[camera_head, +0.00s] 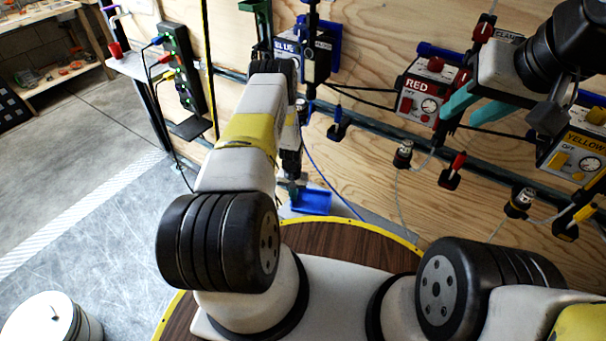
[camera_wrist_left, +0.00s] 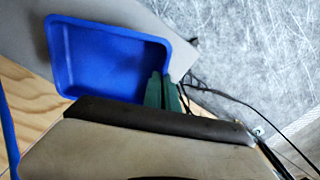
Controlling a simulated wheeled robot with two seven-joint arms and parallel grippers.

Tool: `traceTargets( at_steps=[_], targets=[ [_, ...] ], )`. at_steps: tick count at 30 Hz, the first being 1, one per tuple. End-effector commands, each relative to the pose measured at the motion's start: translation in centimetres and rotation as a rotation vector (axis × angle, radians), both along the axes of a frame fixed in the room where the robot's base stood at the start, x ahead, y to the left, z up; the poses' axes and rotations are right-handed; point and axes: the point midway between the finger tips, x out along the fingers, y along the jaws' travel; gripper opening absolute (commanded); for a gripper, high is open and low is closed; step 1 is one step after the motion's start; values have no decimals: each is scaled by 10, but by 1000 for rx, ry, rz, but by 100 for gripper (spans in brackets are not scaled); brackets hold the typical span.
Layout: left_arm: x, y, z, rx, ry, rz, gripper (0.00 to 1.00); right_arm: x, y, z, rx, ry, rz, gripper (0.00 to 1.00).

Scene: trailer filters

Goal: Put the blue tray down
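The blue tray (camera_head: 311,201) is low beside the plywood wall in the head view, just beyond the round brown platform. In the left wrist view the empty inside of the tray (camera_wrist_left: 108,58) faces the camera. My left gripper (camera_head: 294,188) is at its left edge; its green fingers (camera_wrist_left: 163,91) are close together at the tray's rim and look shut on it. I cannot tell whether the tray touches the grey surface (camera_wrist_left: 215,25) behind it. My right gripper (camera_head: 474,108) is open and empty, with teal fingers apart, in front of the wall by the red box.
Blue (camera_head: 301,57), red (camera_head: 428,88) and yellow (camera_head: 577,148) control boxes hang on the plywood wall, with cables and fittings below. A power strip (camera_head: 182,70) stands left of my left arm. A white bucket (camera_head: 52,318) is at the lower left. The grey floor at left is mostly clear.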

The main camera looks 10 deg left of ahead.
Motion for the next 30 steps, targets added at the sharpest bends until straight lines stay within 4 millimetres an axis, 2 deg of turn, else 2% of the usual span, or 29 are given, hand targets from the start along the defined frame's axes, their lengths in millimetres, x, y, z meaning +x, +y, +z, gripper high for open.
traceTargets(
  at_steps=[3, 6, 18, 22, 30],
  targets=[
    [-2, 0, -21, 0, 1, 0, 0, 0, 0, 0, 0, 0, 0, 36],
    [-1, 0, -32, 0, 0, 1, 0, 0, 0, 0, 0, 0, 0, 36],
    [-1, 0, -37, 0, -1, 1, 0, 0, 0, 0, 0, 0, 0, 36],
    [-1, 0, -37, 0, -1, 1, 24, 0, 0, 0, 0, 0, 0, 36],
    [-1, 0, -37, 0, -1, 1, 24, 0, 0, 0, 0, 0, 0, 36]
  ],
)
